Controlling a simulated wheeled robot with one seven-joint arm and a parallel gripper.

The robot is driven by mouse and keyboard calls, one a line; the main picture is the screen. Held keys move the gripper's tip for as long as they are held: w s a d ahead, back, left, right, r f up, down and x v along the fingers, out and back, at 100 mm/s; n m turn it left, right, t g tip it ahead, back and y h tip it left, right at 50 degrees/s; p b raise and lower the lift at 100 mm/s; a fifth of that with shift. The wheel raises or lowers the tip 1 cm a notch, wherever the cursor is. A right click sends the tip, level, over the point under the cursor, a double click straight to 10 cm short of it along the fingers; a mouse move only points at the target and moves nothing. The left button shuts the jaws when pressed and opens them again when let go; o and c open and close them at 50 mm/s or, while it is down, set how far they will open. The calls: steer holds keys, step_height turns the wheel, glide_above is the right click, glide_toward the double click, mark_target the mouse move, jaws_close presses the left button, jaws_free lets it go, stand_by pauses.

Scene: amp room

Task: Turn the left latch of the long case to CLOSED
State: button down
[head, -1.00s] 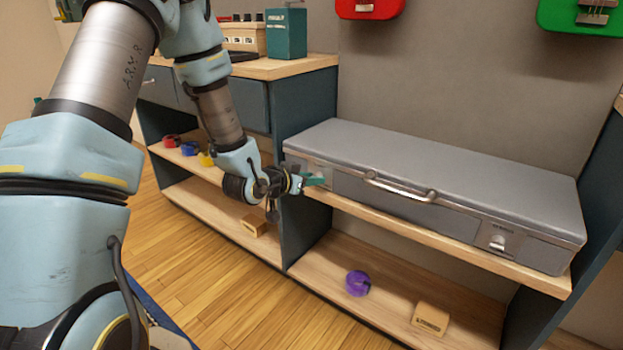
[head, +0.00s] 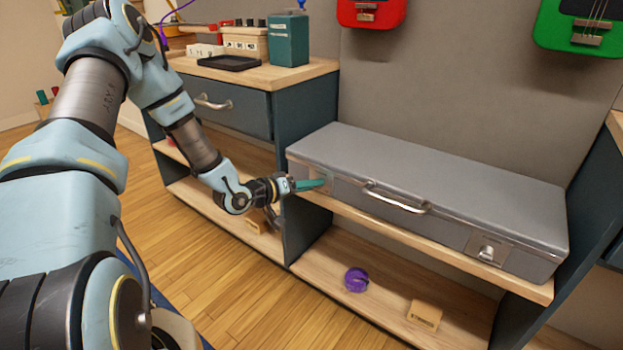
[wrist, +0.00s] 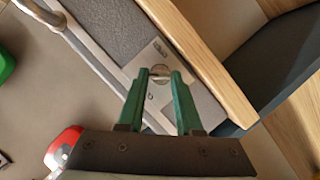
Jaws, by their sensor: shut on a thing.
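The long grey case (head: 450,185) lies shut on a wooden shelf, with a metal handle on its front. My gripper (head: 322,184) is at the left end of the case's front, and its green fingers cover most of the left latch in the head view. In the wrist view the left latch (wrist: 160,71) is a small round metal knob on a pale plate (wrist: 150,57). My gripper (wrist: 162,80) has its two green fingertips close around that knob, one on each side. Its lettering is too small to read. The right latch (head: 487,253) shows on the front right.
The wooden shelf edge (head: 420,243) runs just below the case front. A purple roll (head: 356,279) and a wooden block (head: 424,314) lie on the lower shelf. A dark cabinet (head: 235,105) stands left. Red (head: 371,12) and green (head: 580,25) instruments hang above.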

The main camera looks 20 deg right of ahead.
steer(key=shift+w+a+f+n+g+h, duration=0.15)
steer(key=shift+n+h, duration=0.4)
steer(key=shift+n, duration=0.7)
steer(key=shift+s+d+f+n+g+h, duration=0.2)
steer(key=shift+n+h, duration=0.4)
steer(key=shift+n, duration=0.6)
steer(key=shift+w+a+f+n+g+h, duration=0.1)
steer(key=shift+w+a+n+g+h, duration=0.3)
steer(key=shift+n, duration=0.85)
steer(key=shift+s+d, duration=0.2)
steer(key=c, duration=0.6)
jaws_free()
steer(key=shift+h, duration=0.25)
steer(key=a, duration=0.3)
steer(key=s+a, duration=0.1)
steer(key=a, duration=0.6)
steer(key=shift+s+a, duration=0.15)
steer(key=shift+a, duration=0.2)
